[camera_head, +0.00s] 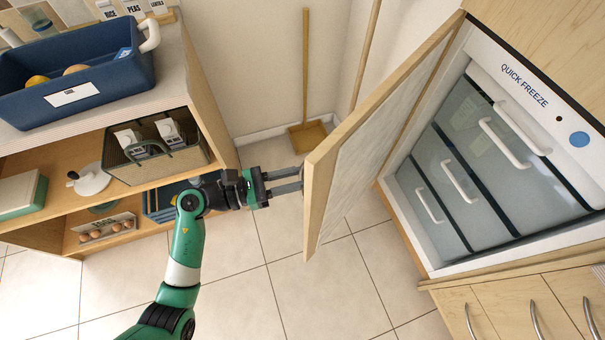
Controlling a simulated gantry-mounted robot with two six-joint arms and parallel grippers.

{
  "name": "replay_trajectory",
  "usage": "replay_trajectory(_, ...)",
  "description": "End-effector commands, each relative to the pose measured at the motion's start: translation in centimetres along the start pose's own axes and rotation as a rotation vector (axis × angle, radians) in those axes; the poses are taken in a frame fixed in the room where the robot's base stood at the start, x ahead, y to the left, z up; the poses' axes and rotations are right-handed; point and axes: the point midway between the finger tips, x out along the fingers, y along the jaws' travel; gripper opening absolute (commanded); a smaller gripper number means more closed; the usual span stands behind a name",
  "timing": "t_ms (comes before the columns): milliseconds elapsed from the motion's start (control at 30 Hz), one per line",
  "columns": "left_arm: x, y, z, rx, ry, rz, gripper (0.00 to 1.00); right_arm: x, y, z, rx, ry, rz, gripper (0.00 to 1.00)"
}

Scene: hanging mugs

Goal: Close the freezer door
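The freezer door (375,130) is a pale wooden panel with a light inner face. It stands wide open, swung out to the left of the freezer (455,165), whose clear-fronted drawers with white handles are exposed. My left gripper (300,180) is at the outer side of the door, close to its free edge. Its two fingers are apart, with a gap between them. Their tips reach the door's outer face, where a handle seems to be; it is mostly hidden, and I cannot tell if they touch. My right gripper is not in view.
A wooden shelf unit (210,80) stands left, with a blue bin (75,65) on top and a wire basket (155,150) below. A broom and dustpan (307,137) stand by the back wall. The tiled floor (320,295) below the door is clear.

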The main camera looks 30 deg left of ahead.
Motion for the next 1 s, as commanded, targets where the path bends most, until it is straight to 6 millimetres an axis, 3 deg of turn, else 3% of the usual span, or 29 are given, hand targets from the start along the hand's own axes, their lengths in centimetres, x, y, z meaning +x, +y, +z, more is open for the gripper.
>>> replay_trajectory(267, 0.24, -0.03, -0.01, 0.000, 0.000, -0.001, 0.26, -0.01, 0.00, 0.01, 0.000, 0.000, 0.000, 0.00)
replay_trajectory(400, 0.22, -0.02, -0.01, 0.000, 0.000, 0.000, 0.01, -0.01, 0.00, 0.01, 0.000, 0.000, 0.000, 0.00)
replay_trajectory(1000, 0.20, -0.02, -0.02, -0.001, 0.000, 0.000, 0.00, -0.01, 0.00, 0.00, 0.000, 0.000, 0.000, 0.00)
